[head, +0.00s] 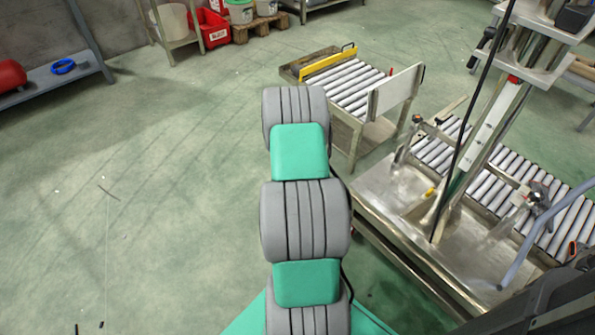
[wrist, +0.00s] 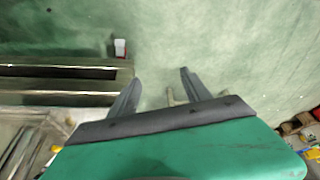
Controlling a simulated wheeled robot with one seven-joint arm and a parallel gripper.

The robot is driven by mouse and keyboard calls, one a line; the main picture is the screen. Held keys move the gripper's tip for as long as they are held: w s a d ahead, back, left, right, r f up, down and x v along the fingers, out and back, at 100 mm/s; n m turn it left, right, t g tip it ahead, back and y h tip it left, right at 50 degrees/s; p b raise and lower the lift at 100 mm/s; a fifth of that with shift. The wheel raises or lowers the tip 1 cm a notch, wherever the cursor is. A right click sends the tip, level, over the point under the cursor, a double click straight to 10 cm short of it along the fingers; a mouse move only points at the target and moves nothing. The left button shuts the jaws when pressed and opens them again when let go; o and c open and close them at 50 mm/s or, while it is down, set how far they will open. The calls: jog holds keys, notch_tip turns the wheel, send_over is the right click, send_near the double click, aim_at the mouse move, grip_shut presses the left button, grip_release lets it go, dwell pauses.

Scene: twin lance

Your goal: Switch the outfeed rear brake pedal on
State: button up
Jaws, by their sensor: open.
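My gripper (wrist: 161,76) shows in the wrist view with its two dark fingers spread apart and nothing held between them. Floor lies beyond the fingertips, and a pale, thin metal piece (wrist: 172,97) shows low between the fingers. I cannot tell whether it is part of a pedal. A small red and white piece (wrist: 120,47) with a dark part beside it stands at the end of metal rails, left of the fingers. I cannot tell whether it is the brake pedal. In the head view my arm hides my gripper, and no pedal is clearly recognisable.
A short roller table (head: 345,80) with a yellow bar (head: 328,62) and an upright plate (head: 396,90) stands beyond my arm. A longer roller conveyor (head: 505,178) and steel bench (head: 400,205) lie right. Shelving (head: 62,82) stands far left. The floor to the left is largely clear.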

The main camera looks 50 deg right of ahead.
notch_tip(320, 180, up, 6)
jog(key=w+a+n+p, duration=0.1)
jog(key=w+a, duration=0.1)
jog(key=shift+w+a+p, duration=0.3)
jog(key=shift+w+a, duration=0.1)
jog(key=shift+r, duration=0.15)
jog(key=w+a+r+n+t+y+p, duration=0.15)
jog(key=a+r+p, duration=0.35)
jog(key=r, duration=0.5)
jog(key=w+a+r+n+p, duration=0.2)
jog(key=a+r+n+p, duration=0.15)
jog(key=a+r, duration=0.5)
jog(key=w+a+r+n+t+p, duration=0.15)
jog(key=a+r+p, duration=0.3)
jog(key=r, duration=0.75)
jog(key=s+a+r+n+y+p, duration=0.1)
jog(key=s+a+r+n+p, duration=0.3)
jog(key=a+r, duration=0.5)
jog(key=s+a+r+n+y+p, duration=0.1)
jog(key=s+a+r+n+p, duration=0.3)
jog(key=s+a+r+p, duration=0.3)
jog(key=a+r, duration=0.3)
jog(key=r, duration=0.1)
jog(key=shift+s+a+r+g, duration=0.2)
jog(key=shift+a+r+g, duration=0.05)
jog(key=shift+r+g, duration=0.05)
jog(key=shift+n+y, duration=0.25)
